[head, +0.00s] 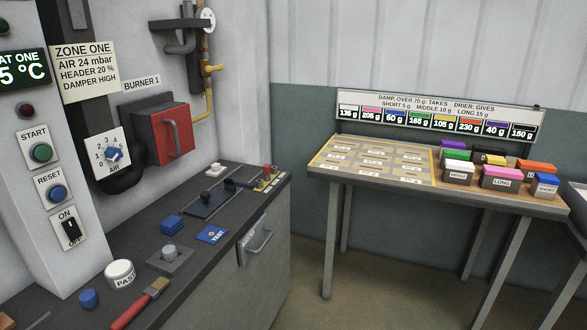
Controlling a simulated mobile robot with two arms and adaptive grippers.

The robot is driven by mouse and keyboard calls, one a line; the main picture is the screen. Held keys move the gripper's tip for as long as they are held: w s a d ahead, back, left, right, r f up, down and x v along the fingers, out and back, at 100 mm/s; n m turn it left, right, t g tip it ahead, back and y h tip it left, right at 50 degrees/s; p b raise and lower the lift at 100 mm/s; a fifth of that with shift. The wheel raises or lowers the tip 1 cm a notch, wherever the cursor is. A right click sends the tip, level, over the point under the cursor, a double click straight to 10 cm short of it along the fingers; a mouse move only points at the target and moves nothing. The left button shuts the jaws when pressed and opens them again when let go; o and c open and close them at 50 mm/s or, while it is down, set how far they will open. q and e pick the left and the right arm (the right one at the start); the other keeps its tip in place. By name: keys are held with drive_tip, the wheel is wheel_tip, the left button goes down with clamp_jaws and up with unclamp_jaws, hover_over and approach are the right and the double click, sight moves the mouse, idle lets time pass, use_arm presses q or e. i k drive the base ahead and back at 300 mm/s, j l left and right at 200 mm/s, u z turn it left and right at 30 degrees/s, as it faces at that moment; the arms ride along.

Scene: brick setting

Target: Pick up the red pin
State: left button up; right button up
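A small upright red piece, which looks like the red pin (267,171), stands at the far right end of the dark counter (222,254). It is at a small yellow-edged, labelled strip (268,184). Another small darker upright piece stands close beside it. They are too small to tell exact shapes or how they are seated. Neither of my grippers shows in the head view.
The counter also holds a dark plate with a lever (208,199), blue blocks (172,224), a blue TEST card (212,235), a white PASS piece (120,273) and a red-handled brush (141,304). A table (322,168) with coloured blocks stands right, across a floor gap.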

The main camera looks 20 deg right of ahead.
sight(267, 168)
drive_tip(key=i+l+z, duration=0.1)
drive_tip(key=i, duration=0.35)
drive_tip(key=i+l+z, duration=0.1)
drive_tip(key=i+l, duration=0.2)
drive_tip(key=i, duration=0.2)
drive_tip(key=i+l+z, duration=0.1)
drive_tip(key=i, duration=0.35)
